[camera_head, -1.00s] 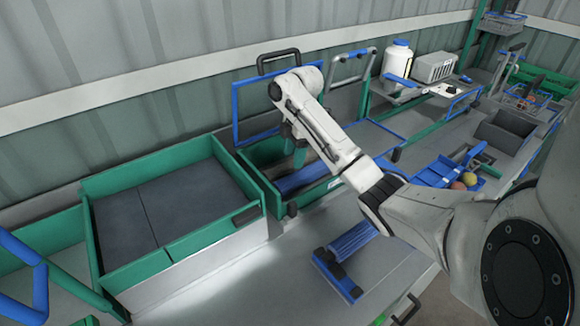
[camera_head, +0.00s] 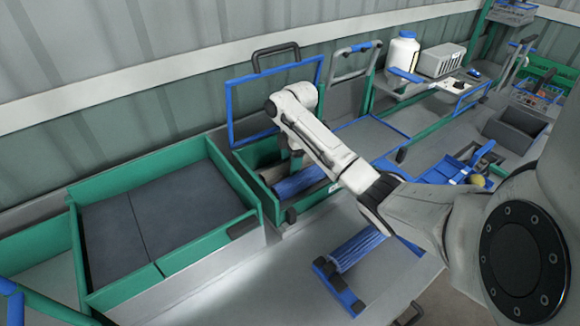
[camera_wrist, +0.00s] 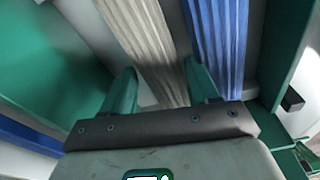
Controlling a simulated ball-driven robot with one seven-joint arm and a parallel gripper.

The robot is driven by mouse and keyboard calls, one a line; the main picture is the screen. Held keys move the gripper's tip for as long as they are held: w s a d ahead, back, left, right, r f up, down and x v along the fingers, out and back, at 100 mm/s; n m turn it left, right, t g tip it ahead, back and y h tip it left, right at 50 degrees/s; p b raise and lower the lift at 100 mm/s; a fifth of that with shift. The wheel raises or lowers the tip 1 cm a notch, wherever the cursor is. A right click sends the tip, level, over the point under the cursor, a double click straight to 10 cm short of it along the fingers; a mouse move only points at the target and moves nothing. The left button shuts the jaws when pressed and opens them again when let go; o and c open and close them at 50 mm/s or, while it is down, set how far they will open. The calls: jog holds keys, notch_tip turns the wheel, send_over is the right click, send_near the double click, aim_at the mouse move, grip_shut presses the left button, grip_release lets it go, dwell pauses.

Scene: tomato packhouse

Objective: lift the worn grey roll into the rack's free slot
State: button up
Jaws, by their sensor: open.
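The worn grey roll (camera_wrist: 138,40) shows in the wrist view as a ribbed grey-brown cylinder. It lies in the green-walled box (camera_head: 244,172), with its end (camera_head: 268,174) showing in the head view. A ribbed blue roll (camera_wrist: 216,40) lies beside it, also in the head view (camera_head: 302,181). My gripper (camera_wrist: 160,68) is open, its two green fingers on either side of the grey roll in the picture; I cannot tell whether they touch it. A blue stand (camera_head: 335,282) on the counter bears another blue roll (camera_head: 356,248); whether it has a free slot is unclear.
A blue-framed lid (camera_head: 232,112) stands raised behind the box. A green-edged bin with a dark floor (camera_head: 110,222) adjoins at left. My arm covers part of the counter. A white bottle (camera_head: 401,52) and grey case (camera_head: 440,60) stand farther back. Counter left of the blue stand is clear.

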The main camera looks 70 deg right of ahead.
jog(key=shift+f, duration=0.15)
jog(key=shift+c, duration=0.2)
jog(key=c, duration=0.8)
